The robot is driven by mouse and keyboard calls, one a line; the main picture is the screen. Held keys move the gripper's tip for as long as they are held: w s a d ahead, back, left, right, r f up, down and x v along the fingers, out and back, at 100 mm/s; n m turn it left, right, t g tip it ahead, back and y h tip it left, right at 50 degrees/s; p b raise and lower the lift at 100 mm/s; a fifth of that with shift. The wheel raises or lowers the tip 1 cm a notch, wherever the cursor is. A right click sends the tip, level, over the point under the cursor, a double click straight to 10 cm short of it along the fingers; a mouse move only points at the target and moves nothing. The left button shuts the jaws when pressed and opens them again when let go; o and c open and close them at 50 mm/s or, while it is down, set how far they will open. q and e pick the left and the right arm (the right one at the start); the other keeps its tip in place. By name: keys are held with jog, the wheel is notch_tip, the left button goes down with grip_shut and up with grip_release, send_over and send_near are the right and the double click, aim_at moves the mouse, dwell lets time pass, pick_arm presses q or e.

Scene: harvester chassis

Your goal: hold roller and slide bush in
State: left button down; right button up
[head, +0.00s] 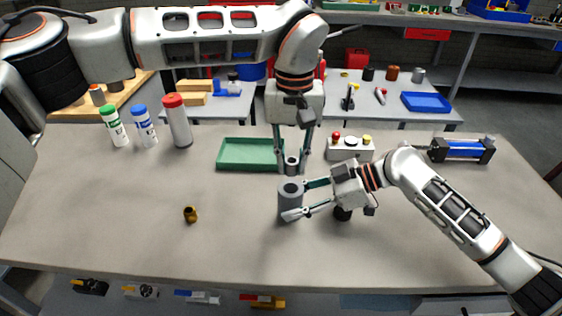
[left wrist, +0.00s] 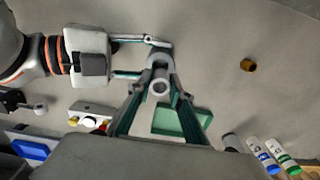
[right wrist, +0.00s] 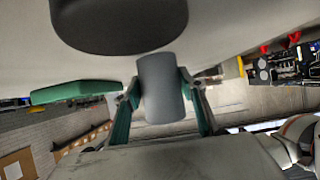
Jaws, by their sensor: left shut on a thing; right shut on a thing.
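The roller (head: 290,203) is a grey upright cylinder with a dark bore in its top, standing at the middle of the table. My right gripper (head: 296,198) is shut on it from the right; the right wrist view shows the roller (right wrist: 160,88) between the fingers. My left gripper (head: 292,162) points down and is shut on a small grey bush (head: 292,167), just above the roller's top. A small gap seems to separate them. In the left wrist view the bush (left wrist: 160,87) appears in front of the roller. A second, brass bush (head: 190,214) lies on the table at left.
A green tray (head: 226,164) lies behind the roller. A button box (head: 350,150) stands at back right, a blue cylinder unit (head: 462,150) farther right. Several bottles (head: 177,122) stand at back left. A black round object (head: 343,213) sits beneath my right gripper. The front left is clear.

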aim_at(291, 183)
pick_arm(q)
jog(key=shift+f, duration=2)
pick_arm(e)
jog(key=shift+f, duration=0.1)
pick_arm(q)
jog(key=shift+f, duration=0.65)
dwell(0.5)
jog(key=shift+s+a+f, duration=0.1)
jog(key=shift+f, duration=0.35)
pick_arm(e)
jog(key=shift+s+a, duration=0.1)
pick_arm(q)
jog(key=c, duration=1.8)
grip_release()
jog(key=shift+c, duration=0.2)
jog(key=shift+o, duration=0.6)
jog(key=shift+f, duration=0.1)
notch_tip(291, 183, up, 12)
jog(key=shift+r, duration=0.25)
